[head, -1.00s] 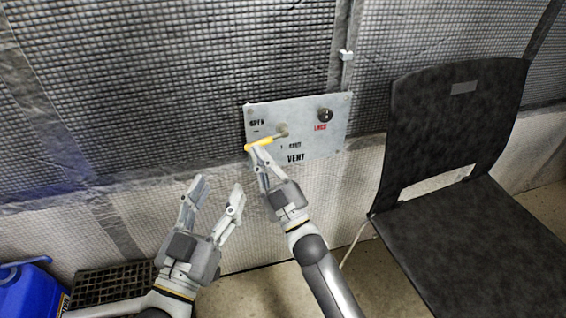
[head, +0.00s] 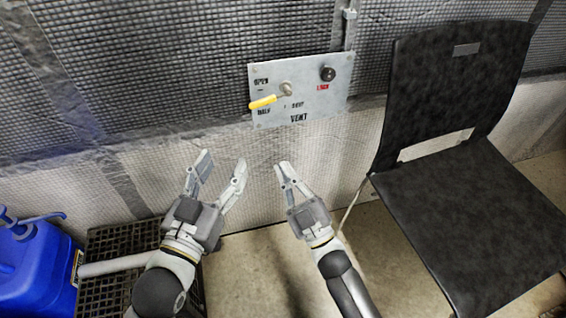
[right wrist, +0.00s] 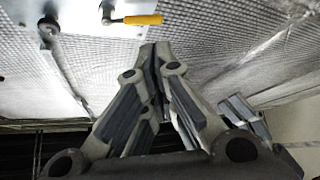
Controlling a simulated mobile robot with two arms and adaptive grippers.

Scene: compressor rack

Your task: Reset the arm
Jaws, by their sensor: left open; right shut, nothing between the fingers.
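My left gripper (head: 218,172) is open and empty in the head view, in front of the wall and below the panel's left side. My right gripper (head: 283,168) is to its right, below the panel, shut with nothing in it and apart from the handle. In the right wrist view its fingers (right wrist: 155,60) meet in the middle. The grey vent panel (head: 325,100) is on the wall and carries a lever with a yellow handle (head: 263,102) pointing left and slightly down. The yellow handle also shows at the top of the right wrist view (right wrist: 143,19).
A black chair (head: 450,190) stands at the right. A blue jug (head: 35,265) and a black crate (head: 115,240) are at the lower left. A dark knob (head: 327,73) is at the panel's upper right. Bare floor (head: 255,270) lies between crate and chair.

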